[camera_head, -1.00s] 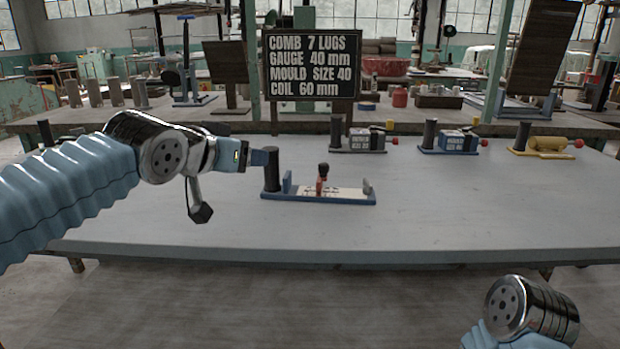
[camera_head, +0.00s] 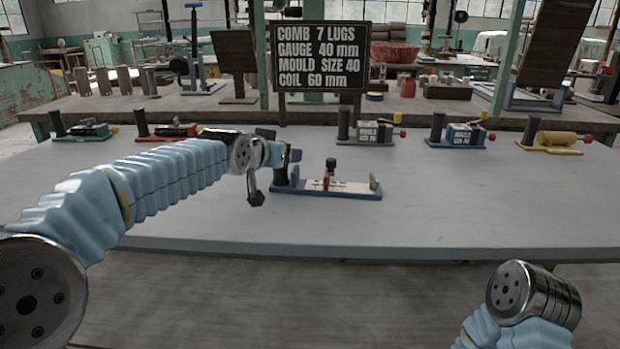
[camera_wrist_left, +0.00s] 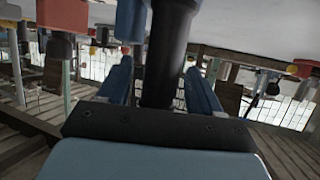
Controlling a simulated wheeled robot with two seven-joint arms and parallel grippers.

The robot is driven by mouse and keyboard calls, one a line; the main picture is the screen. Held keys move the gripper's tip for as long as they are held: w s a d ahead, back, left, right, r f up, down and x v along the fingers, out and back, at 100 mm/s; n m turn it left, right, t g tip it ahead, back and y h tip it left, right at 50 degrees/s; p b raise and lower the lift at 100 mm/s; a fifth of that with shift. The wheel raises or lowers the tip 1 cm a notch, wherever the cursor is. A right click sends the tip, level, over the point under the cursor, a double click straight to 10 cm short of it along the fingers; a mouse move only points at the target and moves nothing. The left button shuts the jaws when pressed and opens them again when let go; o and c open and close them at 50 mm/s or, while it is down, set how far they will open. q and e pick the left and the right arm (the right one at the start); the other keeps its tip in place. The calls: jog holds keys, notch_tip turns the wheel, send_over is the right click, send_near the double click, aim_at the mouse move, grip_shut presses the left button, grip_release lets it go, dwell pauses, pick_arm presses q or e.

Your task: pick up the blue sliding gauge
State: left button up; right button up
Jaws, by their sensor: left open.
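The blue sliding gauge (camera_head: 335,193) lies on the grey table, with a long blue base, a pale scale plate, a red slider with a black knob, and a black post at its left end. My left gripper (camera_head: 284,155) is at this black post from the left. In the left wrist view the dark post (camera_wrist_left: 168,55) stands between the two blue fingers of my left gripper (camera_wrist_left: 160,85), which are apart. A gap shows beside the post, so it is not clamped. My right wrist shows at the lower right, but its gripper is out of frame.
Behind the gauge stand a green device (camera_head: 88,131), a red device (camera_head: 170,131), a grey device (camera_head: 368,132), a blue mould (camera_head: 458,134) and a yellow device (camera_head: 553,141). A black sign (camera_head: 320,56) stands behind. The table right of the gauge is clear.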

pick_arm(q)
jog(key=shift+c, duration=0.5)
grip_shut()
jog(key=shift+r, duration=0.15)
